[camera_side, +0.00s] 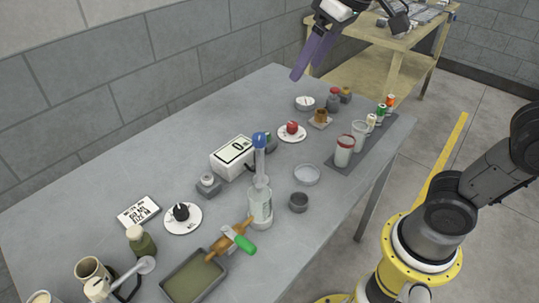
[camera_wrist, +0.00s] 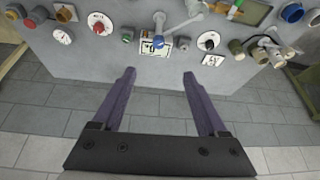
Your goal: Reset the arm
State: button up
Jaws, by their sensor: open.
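My gripper (camera_side: 313,55) is up above the far right end of the grey table (camera_side: 110,165) in the side view. Its two purple fingers are apart with nothing between them. In the wrist view my gripper (camera_wrist: 158,77) shows both fingers spread, with floor tiles behind them and the table's edge beyond. It touches nothing that I can see.
A wooden bench (camera_side: 400,60) stands behind.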

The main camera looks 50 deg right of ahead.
jog(key=s+d+f, duration=0.4)
jog(key=s+f, duration=0.7)
jog(key=s, duration=0.2)
jog(key=shift+s+f+m+t+h, duration=0.15)
jog(key=shift+s+m+t+h, duration=0.15)
jog(key=shift+s+m+t, duration=0.1)
